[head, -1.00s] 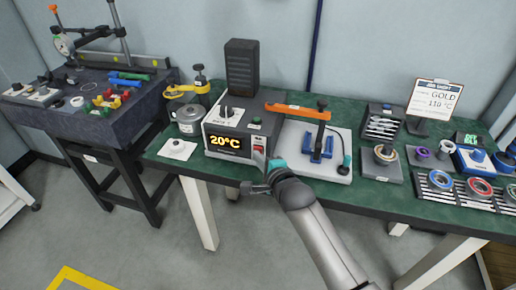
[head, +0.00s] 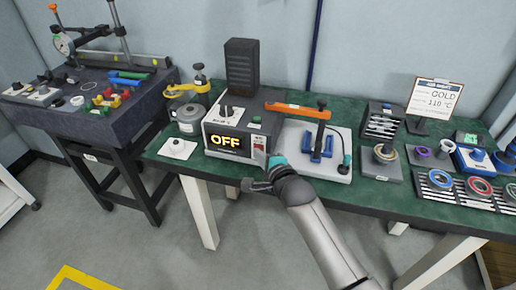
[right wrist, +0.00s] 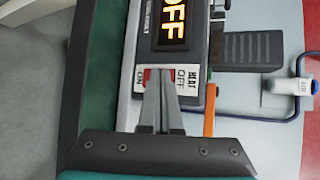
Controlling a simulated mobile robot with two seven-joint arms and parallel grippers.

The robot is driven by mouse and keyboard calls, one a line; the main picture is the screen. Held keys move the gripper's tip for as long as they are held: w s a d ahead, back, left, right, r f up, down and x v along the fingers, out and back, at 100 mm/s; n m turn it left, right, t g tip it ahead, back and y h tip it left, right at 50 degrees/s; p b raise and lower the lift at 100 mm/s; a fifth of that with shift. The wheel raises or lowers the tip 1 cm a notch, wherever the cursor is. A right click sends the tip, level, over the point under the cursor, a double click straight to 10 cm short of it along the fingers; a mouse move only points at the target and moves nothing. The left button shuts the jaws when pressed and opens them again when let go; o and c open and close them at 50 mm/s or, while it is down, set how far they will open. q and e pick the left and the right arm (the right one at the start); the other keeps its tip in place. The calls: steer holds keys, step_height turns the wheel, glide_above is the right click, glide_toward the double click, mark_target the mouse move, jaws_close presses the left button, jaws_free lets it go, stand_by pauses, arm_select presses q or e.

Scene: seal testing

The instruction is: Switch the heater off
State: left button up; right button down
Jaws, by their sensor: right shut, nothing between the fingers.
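The heater (head: 214,128) is a grey box near the front edge of the green table, and its display (head: 225,142) reads "OFF". It also shows in the right wrist view, where its display (right wrist: 171,22) reads "OFF" sideways. The heater's switch (right wrist: 151,74) sits in a white plate marked "ON", "OFF" and "HEAT". My right gripper (right wrist: 160,76) is shut and empty. Its fingertips are at the switch and cover part of it; I cannot tell whether they touch. In the head view my right gripper (head: 258,186) is in front of the heater's right side. My left gripper is not in view.
Right of the heater is a white plate (head: 335,173) with a blue fixture and an orange lever arm (head: 297,110). A metal pot (head: 189,120) stands to its left. The floor in front is clear.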

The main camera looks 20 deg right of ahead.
steer(key=shift+s, duration=0.1)
steer(key=shift+s+a+p, duration=0.4)
steer(key=shift+s+p, duration=0.05)
steer(key=shift+p, duration=0.1)
steer(key=shift+s+f, duration=0.1)
steer(key=shift+f, duration=0.05)
steer(key=shift+s+a, duration=0.1)
steer(key=s+a+p, duration=0.1)
steer(key=s, duration=0.1)
steer(key=s+a+p, duration=0.1)
steer(key=s, duration=0.1)
steer(key=shift+a+f+p, duration=0.3)
steer(key=shift+a+p, duration=0.05)
